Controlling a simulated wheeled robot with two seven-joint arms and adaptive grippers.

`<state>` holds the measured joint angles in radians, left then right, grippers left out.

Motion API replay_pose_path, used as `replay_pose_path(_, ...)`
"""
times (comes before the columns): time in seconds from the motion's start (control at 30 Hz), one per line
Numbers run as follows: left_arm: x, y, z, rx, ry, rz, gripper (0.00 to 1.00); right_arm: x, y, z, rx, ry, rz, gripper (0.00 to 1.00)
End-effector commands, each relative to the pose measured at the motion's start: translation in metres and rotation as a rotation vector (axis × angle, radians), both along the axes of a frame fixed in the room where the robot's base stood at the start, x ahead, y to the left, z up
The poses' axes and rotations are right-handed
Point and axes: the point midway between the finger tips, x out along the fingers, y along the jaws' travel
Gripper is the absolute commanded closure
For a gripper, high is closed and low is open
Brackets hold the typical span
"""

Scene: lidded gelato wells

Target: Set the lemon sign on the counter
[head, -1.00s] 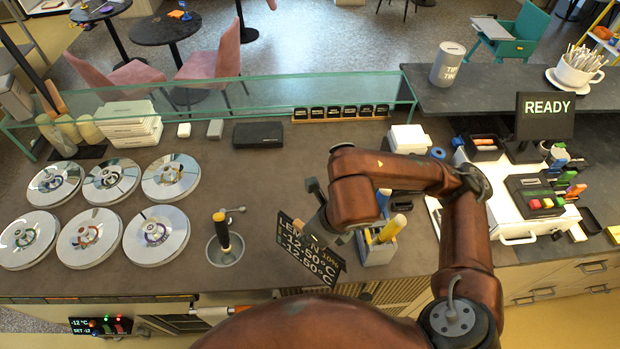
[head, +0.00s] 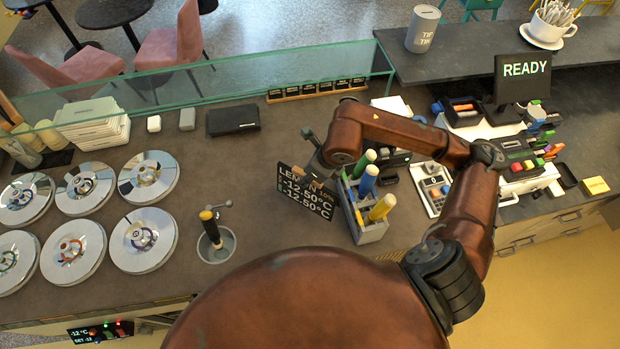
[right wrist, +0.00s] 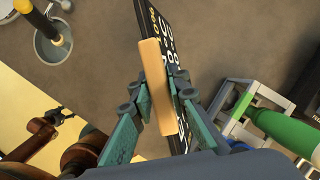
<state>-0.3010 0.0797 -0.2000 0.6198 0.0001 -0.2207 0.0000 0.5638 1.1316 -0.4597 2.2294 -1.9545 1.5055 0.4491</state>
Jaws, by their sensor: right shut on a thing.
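The lemon sign (head: 304,194) is a black panel with white lettering reading LEMON and -12.50°C. My right gripper (head: 316,168) is shut on it and holds it tilted over the counter (head: 265,235), left of the scoop caddy. In the right wrist view the gripper's fingers (right wrist: 158,100) close on both sides of a tan wooden piece (right wrist: 155,85) at the sign (right wrist: 158,35). Whether the sign's lower edge touches the counter is unclear. My left gripper is not seen.
A grey caddy (head: 373,234) with coloured-handled scoops stands just right of the sign. A round well (head: 216,247) with a yellow-handled tool is to its left. Several lidded wells (head: 145,240) fill the left side. A row of black tags (head: 318,90) sits behind by the glass.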

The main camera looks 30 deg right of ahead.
Motion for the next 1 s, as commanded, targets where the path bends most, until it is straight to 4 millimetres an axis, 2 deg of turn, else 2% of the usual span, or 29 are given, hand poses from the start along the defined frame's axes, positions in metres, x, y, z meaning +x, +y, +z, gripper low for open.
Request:
replay_pose_path(0.03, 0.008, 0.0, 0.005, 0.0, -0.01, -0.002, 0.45, 0.003, -0.005, -0.006, 0.001, 0.004, -0.004, 1.0)
replay_pose_path(0.17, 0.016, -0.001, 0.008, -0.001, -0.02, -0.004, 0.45, 0.011, -0.012, -0.018, 0.002, 0.0, -0.001, 1.0)
replay_pose_path(0.37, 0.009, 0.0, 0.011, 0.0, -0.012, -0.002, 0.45, 0.018, -0.021, -0.033, 0.001, 0.001, -0.003, 1.0)
replay_pose_path(0.6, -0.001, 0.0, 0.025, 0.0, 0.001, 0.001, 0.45, 0.017, -0.02, -0.06, 0.003, -0.001, 0.001, 1.0)
replay_pose_path(0.87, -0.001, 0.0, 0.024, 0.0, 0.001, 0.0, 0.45, 0.018, -0.02, -0.063, 0.001, -0.003, 0.001, 1.0)
replay_pose_path(0.9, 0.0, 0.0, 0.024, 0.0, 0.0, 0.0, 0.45, 0.017, -0.02, -0.063, 0.001, -0.001, 0.001, 0.83)
replay_pose_path(1.0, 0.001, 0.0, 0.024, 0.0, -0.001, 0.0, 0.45, 0.017, -0.02, -0.063, 0.001, -0.001, 0.001, 0.76)
